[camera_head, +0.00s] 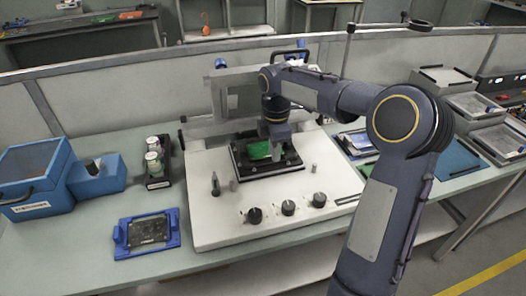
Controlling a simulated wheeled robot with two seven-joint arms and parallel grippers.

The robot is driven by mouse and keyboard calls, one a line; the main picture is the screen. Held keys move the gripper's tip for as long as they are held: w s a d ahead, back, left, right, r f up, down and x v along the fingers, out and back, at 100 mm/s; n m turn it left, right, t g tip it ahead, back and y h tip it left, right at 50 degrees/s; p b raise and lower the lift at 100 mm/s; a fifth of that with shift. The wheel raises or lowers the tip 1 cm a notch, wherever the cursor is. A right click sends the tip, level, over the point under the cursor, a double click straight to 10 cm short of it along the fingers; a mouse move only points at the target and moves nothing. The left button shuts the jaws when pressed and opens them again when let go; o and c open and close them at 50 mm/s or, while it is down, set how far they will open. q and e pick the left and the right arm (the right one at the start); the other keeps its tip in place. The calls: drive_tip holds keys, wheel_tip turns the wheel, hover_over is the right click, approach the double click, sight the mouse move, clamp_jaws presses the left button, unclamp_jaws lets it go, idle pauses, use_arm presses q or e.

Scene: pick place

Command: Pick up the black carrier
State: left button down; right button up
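A black carrier (285,166), a flat plate with a green board (259,151) on it, lies on top of the white machine near the middle of the view. My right arm reaches in from the lower right and bends down over it. My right gripper (277,152) points down at the carrier's middle, beside the green board. The fingertips are small and dark against the black plate, so I cannot tell whether they touch it or how far apart they are. My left gripper is out of view.
The white machine (215,222) has black knobs at its front and a frame behind the carrier. A blue fixture (172,240) lies front left. A rack of bottles (158,178) and a blue box (35,172) stand left. Trays (495,140) crowd the right.

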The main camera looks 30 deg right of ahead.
wheel_tip(320, 180, down, 2)
drive_tip(key=shift+f, duration=0.2)
clamp_jaws()
drive_tip(key=shift+r, duration=0.15)
